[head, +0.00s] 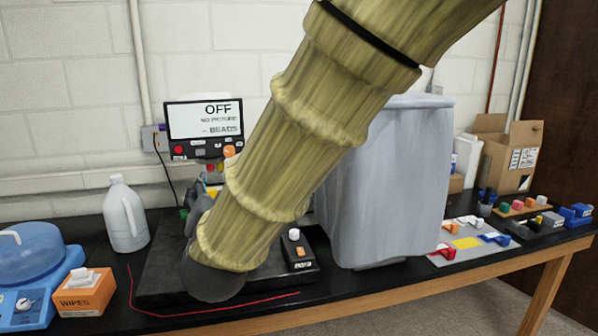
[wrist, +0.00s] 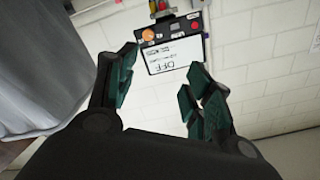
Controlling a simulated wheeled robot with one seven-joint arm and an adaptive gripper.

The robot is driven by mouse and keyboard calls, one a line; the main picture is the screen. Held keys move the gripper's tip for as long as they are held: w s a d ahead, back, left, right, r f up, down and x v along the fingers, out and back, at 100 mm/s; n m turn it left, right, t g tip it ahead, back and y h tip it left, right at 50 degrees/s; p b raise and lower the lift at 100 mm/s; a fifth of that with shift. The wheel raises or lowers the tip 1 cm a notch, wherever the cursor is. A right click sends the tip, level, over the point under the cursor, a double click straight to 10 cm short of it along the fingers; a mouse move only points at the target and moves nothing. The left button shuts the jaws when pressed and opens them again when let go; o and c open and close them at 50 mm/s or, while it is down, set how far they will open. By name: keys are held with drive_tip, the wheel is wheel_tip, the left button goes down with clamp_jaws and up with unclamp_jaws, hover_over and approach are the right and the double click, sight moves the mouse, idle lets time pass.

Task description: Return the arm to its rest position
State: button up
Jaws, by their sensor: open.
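My arm, in a tan ribbed sleeve, crosses the head view from the upper right down to the bench in front of the display. My gripper shows in the wrist view (wrist: 160,90) with its two dark green-padded fingers spread apart and nothing between them. In the head view my arm's end hides most of it, and only grey parts show at the left of the sleeve. The display unit (head: 204,120) reads "OFF"; it also appears upside down beyond the fingers in the wrist view (wrist: 172,55).
A black bench (head: 350,288) carries a white jug (head: 125,215), a wipes box (head: 84,293) and a blue-lidded device (head: 35,262) at left. A grey-covered block (head: 385,190) stands right of my arm. Coloured small parts and a cardboard box (head: 508,155) are farther right.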

drive_tip(key=w+d+f+g, duration=0.1)
drive_tip(key=w+d+f, duration=0.25)
drive_tip(key=f, duration=0.45)
drive_tip(key=w+d+f+g, duration=0.2)
drive_tip(key=w+f, duration=0.2)
drive_tip(key=f, duration=0.4)
drive_tip(key=s+d+f+n+g+h, duration=0.15)
drive_tip(key=s+d+f, duration=0.35)
drive_tip(key=f, duration=0.5)
drive_tip(key=s+d+f+g, duration=0.3)
drive_tip(key=d+f, duration=0.3)
drive_tip(key=f, duration=0.5)
drive_tip(key=s+d+f+g+h, duration=0.1)
drive_tip(key=s+d+f+g, duration=0.1)
drive_tip(key=s+d+f, duration=0.6)
drive_tip(key=s+d+f+g, duration=0.2)
drive_tip(key=s+d+f, duration=0.3)
drive_tip(key=s, duration=0.4)
drive_tip(key=s+d+f+n+g+h, duration=0.1)
drive_tip(key=s+d+f+g, duration=0.2)
drive_tip(key=s+f, duration=0.5)
drive_tip(key=s+d+f+g+h, duration=0.1)
drive_tip(key=s+d+f+g, duration=0.2)
drive_tip(key=s+d+f, duration=0.3)
drive_tip(key=s+f, duration=0.1)
drive_tip(key=s, duration=0.3)
drive_tip(key=shift+d+n, duration=0.3)
drive_tip(key=shift+n, duration=0.05)
